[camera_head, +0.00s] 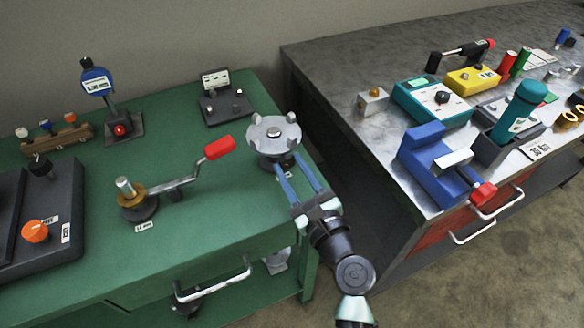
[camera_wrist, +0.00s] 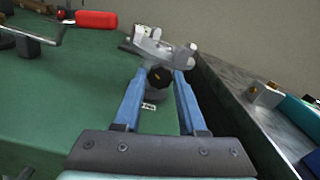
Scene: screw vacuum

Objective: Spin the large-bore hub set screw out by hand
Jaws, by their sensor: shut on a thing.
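A grey lobed handwheel (camera_head: 274,134) stands on a dark post at the right end of the green bench; it also shows in the wrist view (camera_wrist: 163,50). A black round knob with a small yellowish centre (camera_wrist: 159,77), seemingly the set screw, faces the wrist camera just below the wheel. My gripper (camera_head: 287,161) reaches in from the front right with its two blue fingers under the wheel's near rim. In the wrist view the fingertips (camera_wrist: 161,74) are on either side of the knob and closed on it. The screw's shank and the exact finger contact are hidden.
A crank with a red handle (camera_head: 218,147) stands left of the wheel. A gauge with a blue head (camera_head: 95,80) and a small grey panel (camera_head: 226,106) stand behind. A metal-topped bench (camera_head: 330,70) with a blue vise (camera_head: 435,165) lies right, across a gap.

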